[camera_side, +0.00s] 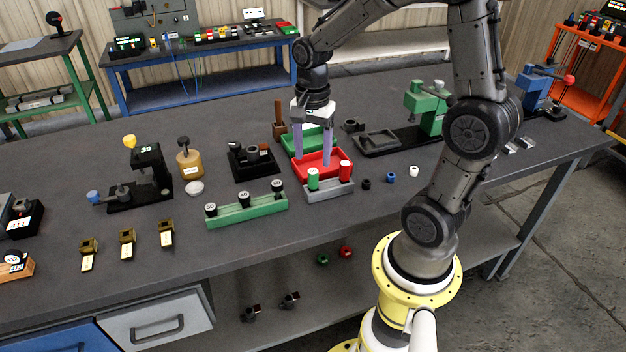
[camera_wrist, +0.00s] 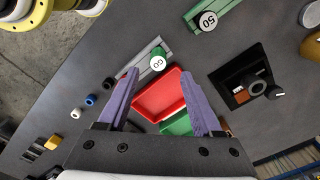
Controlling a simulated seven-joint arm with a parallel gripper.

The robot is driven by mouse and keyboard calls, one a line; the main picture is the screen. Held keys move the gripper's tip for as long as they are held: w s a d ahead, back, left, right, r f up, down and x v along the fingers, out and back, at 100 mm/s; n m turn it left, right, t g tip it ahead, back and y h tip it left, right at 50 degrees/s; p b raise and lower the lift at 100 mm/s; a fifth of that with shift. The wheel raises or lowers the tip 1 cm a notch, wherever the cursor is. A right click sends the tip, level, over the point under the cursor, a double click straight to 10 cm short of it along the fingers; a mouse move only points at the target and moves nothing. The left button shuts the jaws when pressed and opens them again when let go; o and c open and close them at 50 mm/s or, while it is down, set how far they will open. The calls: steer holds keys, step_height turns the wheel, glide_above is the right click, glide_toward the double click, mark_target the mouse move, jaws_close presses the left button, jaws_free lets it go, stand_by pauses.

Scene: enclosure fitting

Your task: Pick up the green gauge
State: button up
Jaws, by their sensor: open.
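The green gauge (camera_side: 313,179) is a short upright cylinder with a pale top, standing in a grey rack (camera_side: 329,191) beside a red gauge (camera_side: 345,171). In the wrist view the green gauge (camera_wrist: 157,64) shows its round white label, just beyond the fingertips. My gripper (camera_side: 312,166) is open and empty, pointing down over the red tray (camera_side: 332,171), behind the green gauge in the side view. In the wrist view my gripper (camera_wrist: 160,74) has its purple fingers spread, with the red tray (camera_wrist: 160,96) between them. The red gauge is mostly hidden there by the left finger.
A green tray (camera_side: 297,147) adjoins the red one. Several small rings (camera_side: 391,177) lie right of the rack.

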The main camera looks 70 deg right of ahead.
mark_target(313, 171)
steer(key=shift+s+a+f, duration=0.1)
steer(key=shift+a+f, duration=0.05)
steer(key=shift+f, duration=1.25)
steer(key=shift+s+a+f, duration=0.1)
steer(key=shift+a+f, duration=0.05)
steer(key=shift+f, duration=1.2)
jaws_close()
